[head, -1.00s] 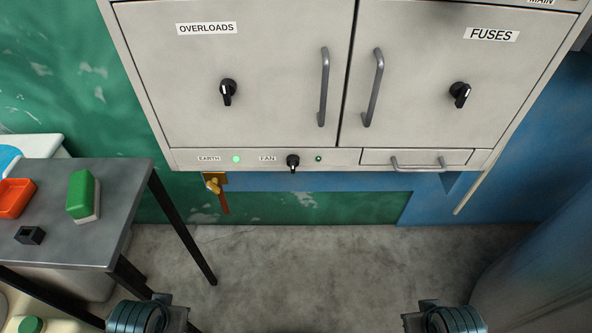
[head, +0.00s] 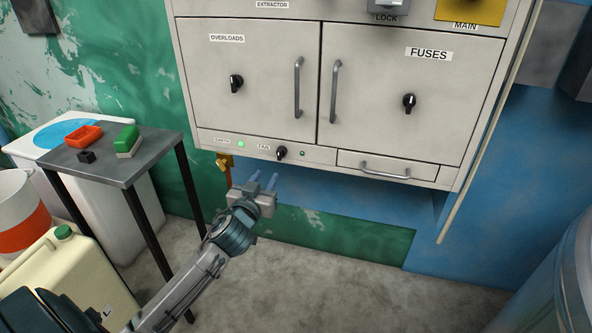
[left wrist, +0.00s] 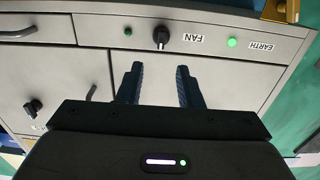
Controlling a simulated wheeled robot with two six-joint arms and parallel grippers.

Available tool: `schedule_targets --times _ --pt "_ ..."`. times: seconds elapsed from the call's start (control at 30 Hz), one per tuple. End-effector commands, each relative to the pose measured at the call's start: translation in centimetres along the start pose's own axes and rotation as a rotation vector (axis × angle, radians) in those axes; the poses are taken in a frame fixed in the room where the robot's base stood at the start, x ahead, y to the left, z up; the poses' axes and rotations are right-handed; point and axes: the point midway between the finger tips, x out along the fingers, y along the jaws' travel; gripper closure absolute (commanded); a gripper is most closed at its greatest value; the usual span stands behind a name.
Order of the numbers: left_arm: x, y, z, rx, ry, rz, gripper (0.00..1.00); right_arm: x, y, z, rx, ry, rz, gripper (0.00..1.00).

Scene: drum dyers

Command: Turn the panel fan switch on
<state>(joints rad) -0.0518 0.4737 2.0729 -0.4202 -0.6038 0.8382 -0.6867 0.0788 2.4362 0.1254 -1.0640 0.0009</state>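The fan switch (head: 281,153) is a black rotary knob with a white mark on the lower strip of the grey panel, right of the FAN label. A small dark green lamp (head: 302,154) sits right of it. In the left wrist view the view is upside down and the fan switch (left wrist: 161,37) shows beyond the fingertips, between their lines. My left gripper (head: 264,181) is open and empty, just below and left of the switch, apart from it. The left gripper's fingers (left wrist: 160,72) also show in the wrist view. My right gripper is not in view.
A lit green EARTH lamp (head: 241,144) and a brass fitting (head: 224,161) lie left of the switch. A drawer with a handle (head: 385,170) is to the right. A small metal table (head: 150,162) stands left. Floor below the panel is clear.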

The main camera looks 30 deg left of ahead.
Motion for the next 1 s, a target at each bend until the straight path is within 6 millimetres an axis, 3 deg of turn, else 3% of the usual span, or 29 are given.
schedule_targets --times 0.5,0.7,0.97,1.0 --pt "8.7 0.0 0.0 -0.002 -0.003 -0.001 0.67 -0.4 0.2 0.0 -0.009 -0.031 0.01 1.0" --pt "9.9 0.1 0.1 -0.002 -0.004 0.0 0.67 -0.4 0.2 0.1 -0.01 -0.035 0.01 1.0" --pt "9.9 0.1 0.1 -0.001 -0.004 0.0 0.67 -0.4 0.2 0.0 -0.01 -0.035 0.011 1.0" --pt "9.9 0.1 0.1 -0.001 -0.004 0.0 0.75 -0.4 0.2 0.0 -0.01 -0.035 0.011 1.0"
